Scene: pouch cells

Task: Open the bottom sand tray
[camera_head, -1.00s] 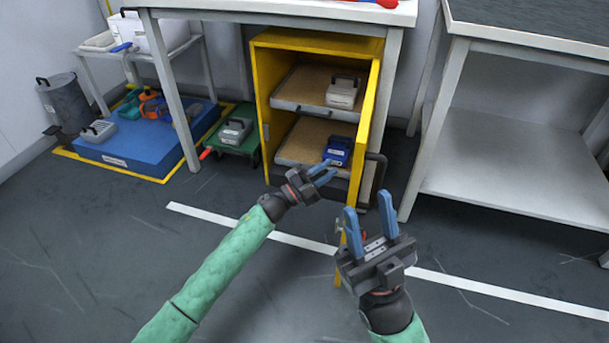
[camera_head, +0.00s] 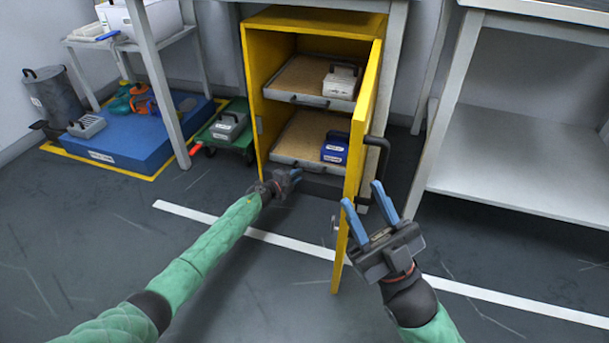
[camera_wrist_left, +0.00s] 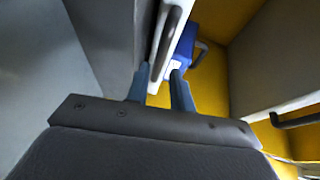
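The bottom sand tray (camera_head: 308,167) sits inside the yellow cabinet (camera_head: 251,95), with sand, a grey front and a dark handle. A blue pouch cell block (camera_head: 335,151) lies on its right part. My left gripper (camera_head: 296,174) is just in front of the tray front, near its handle. In the left wrist view the left gripper (camera_wrist_left: 160,72) has its fingers apart, with the dark handle (camera_wrist_left: 170,40) just ahead of the tips. I cannot tell whether they touch. My right gripper (camera_head: 361,192) is open and empty, in front of the cabinet door.
The yellow cabinet door (camera_head: 364,120) stands open on the right, with a black handle (camera_head: 382,165). An upper sand tray (camera_head: 300,98) holds a grey block (camera_head: 341,82). A green trolley (camera_head: 233,141) and blue platform (camera_head: 145,152) are left. Floor in front is clear.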

